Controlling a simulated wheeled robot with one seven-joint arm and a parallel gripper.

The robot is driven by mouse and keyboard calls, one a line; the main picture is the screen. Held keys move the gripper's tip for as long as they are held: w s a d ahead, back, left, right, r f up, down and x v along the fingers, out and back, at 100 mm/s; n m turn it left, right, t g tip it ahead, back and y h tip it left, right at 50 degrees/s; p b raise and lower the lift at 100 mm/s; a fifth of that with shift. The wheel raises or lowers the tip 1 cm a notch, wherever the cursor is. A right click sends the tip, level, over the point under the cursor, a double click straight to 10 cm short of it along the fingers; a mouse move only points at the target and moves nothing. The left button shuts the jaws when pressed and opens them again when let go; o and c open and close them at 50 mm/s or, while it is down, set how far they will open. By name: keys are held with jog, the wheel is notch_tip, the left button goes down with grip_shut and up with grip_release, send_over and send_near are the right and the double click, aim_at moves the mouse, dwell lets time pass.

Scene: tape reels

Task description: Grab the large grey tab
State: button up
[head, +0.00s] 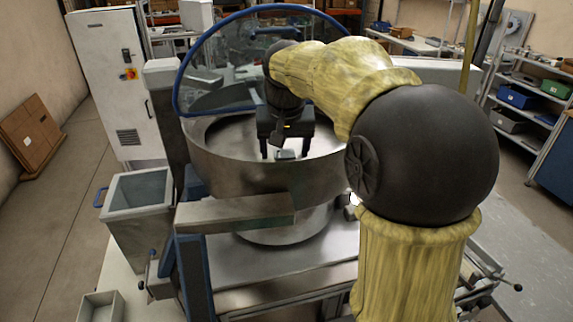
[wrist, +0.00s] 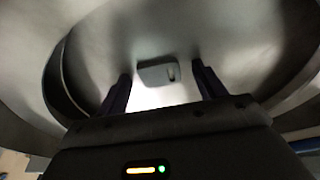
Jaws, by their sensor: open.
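The large grey tab (wrist: 155,73) is a small, rounded grey piece with a dark slot near its right end. In the wrist view it lies on the pale metal surface inside the bowl, just beyond the fingertips and between their lines. My gripper (wrist: 160,80) is open, with one dark finger on each side and nothing between them. In the head view my gripper (head: 285,153) points down into the wide metal bowl (head: 215,160). A small greyish piece (head: 285,154) shows between the fingers there, probably the tab. I cannot tell the gap from fingers to tab.
The bowl's high wall surrounds my gripper. A blue hoop with a clear panel (head: 178,75) stands up behind the bowl. A grey hopper (head: 137,205) stands to the left, and a flat metal chute (head: 235,212) lies in front of the bowl.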

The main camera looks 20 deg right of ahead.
aim_at(285, 154)
dwell(0.5)
jog(key=c, duration=1.1)
jog(key=shift+o, duration=0.2)
notch_tip(285, 154, up, 10)
jog(key=p, duration=0.6)
